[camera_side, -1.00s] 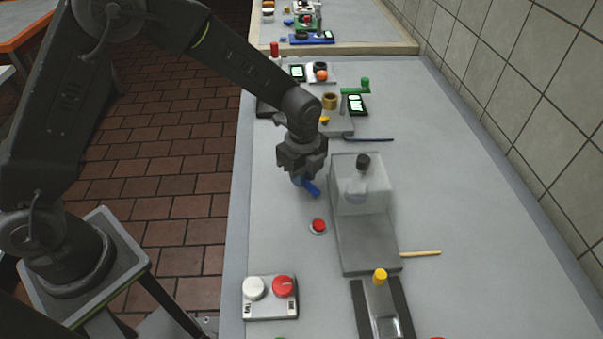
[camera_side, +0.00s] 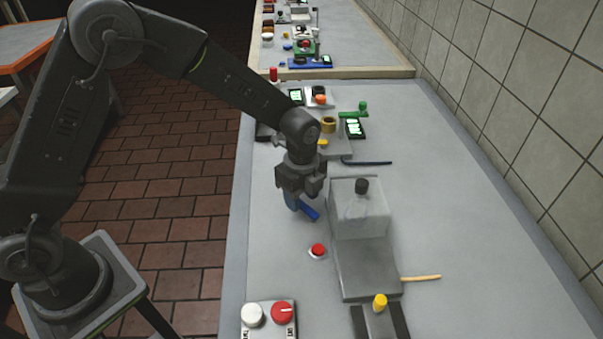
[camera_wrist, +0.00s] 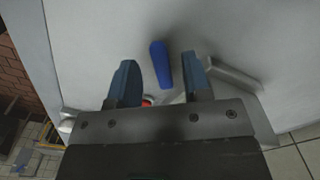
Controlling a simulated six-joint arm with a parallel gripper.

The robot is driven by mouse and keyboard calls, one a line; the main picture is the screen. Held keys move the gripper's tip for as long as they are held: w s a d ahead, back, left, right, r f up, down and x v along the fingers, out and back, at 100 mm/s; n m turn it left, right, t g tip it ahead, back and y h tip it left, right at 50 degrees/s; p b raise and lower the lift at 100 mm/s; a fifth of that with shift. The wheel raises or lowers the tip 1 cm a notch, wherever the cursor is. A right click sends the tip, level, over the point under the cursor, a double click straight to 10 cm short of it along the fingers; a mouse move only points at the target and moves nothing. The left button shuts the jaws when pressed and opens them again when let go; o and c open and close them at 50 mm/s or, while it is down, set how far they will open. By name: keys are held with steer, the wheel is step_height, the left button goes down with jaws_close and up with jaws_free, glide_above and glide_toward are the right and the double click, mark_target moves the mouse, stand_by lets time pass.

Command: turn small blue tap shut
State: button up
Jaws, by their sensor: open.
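The small blue tap shows as a blue lever handle (camera_side: 309,212) on the grey bench, left of the clear box. In the wrist view the handle (camera_wrist: 160,64) lies lengthwise between my two blue-grey fingers, with a gap visible on each side. My gripper (camera_side: 298,203) points down at the tap, its fingers apart and holding nothing. In the side view my gripper hides part of the tap, and its body and spout cannot be made out.
A clear box (camera_side: 347,219) with a dark-capped vessel stands on a grey block (camera_side: 366,270) right of my gripper. A red button (camera_side: 317,250) lies just in front. A white box with two knobs (camera_side: 267,319) is nearer the camera.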

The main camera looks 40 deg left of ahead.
mark_target(301, 203)
step_height(301, 203, up, 13)
stand_by(0.3)
steer(key=f+m, duration=0.4)
steer(key=m, duration=0.8)
steer(key=f+m, duration=0.5)
steer(key=m, duration=0.7)
steer(key=a+f+m, duration=0.1)
steer(key=f+m, duration=0.4)
steer(key=m, duration=0.7)
steer(key=shift+w, duration=0.1)
steer(key=shift+c, duration=0.3)
